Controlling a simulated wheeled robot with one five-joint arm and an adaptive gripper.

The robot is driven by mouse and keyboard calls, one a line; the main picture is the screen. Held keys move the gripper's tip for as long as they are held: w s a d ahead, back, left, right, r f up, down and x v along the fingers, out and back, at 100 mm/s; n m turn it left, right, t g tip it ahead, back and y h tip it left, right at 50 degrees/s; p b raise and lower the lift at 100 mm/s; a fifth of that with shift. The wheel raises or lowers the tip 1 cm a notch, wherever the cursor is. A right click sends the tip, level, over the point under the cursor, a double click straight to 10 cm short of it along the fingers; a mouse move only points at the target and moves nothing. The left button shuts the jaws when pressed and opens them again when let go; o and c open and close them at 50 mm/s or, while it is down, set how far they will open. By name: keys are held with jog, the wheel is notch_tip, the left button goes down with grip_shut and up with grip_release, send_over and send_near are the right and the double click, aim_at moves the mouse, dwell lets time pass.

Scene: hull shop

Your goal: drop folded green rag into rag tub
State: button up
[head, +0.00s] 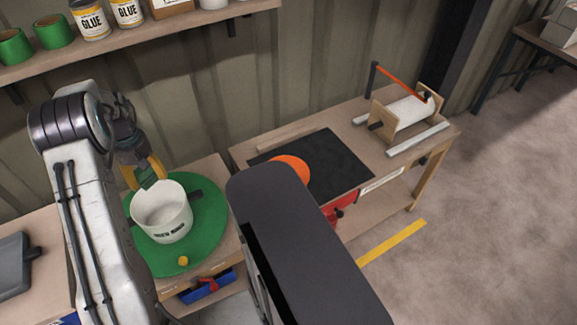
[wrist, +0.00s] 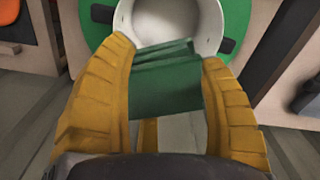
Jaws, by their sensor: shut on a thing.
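A folded green rag (wrist: 165,80) is held between the two yellow fingers of my gripper (wrist: 168,85) in the wrist view. In the head view the rag (head: 147,176) hangs from my gripper (head: 143,170) at the back left rim of a white tub. The white rag tub (head: 163,220) stands upright on a round green mat (head: 208,225). Its opening also shows in the wrist view (wrist: 205,22), just beyond the rag. The lettering on the tub is too small to read surely. I cannot tell whether the rag is over the opening or just beside it.
A shelf with green rolls (head: 52,31) and glue cans (head: 89,19) runs above. A small yellow ball (head: 183,260) lies on the mat. A bench to the right holds a black mat (head: 335,160), an orange disc (head: 291,165) and a roller stand (head: 404,112).

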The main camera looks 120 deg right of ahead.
notch_tip(320, 180, down, 6)
jog(key=b, duration=0.3)
dwell(0.3)
jog(key=shift+r, duration=0.1)
jog(key=o, duration=1.2)
notch_tip(320, 180, up, 12)
dwell(0.9)
